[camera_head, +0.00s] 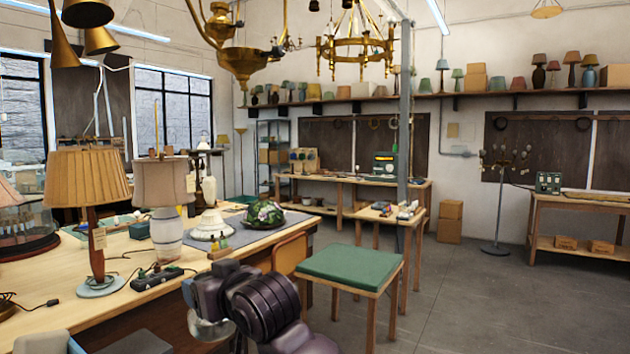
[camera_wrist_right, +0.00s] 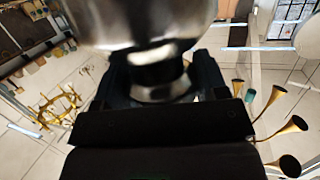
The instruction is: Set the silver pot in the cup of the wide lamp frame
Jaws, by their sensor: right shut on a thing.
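A shiny silver pot (camera_wrist_right: 140,20) fills the top of the right wrist view, rounded above a narrower stem. My right gripper (camera_wrist_right: 160,78) is shut on that stem, and its dark fingers stand either side. In the head view a rounded silver piece (camera_head: 208,328), apparently the pot, shows beside my right wrist at the bottom, mostly hidden. Two brass lamp frames hang above: one with a bowl-like body (camera_head: 240,62), the other a ring frame (camera_head: 362,48). I cannot tell which is the wide one, and no empty cup shows clearly. My left gripper is out of view.
A wooden bench (camera_head: 250,238) on the left carries a pleated lamp (camera_head: 88,180), a pale-shaded lamp (camera_head: 162,190) and a stained-glass shade (camera_head: 262,214). A green-topped stool (camera_head: 350,268) stands right of my arm. A grey post (camera_head: 404,130) rises behind it.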

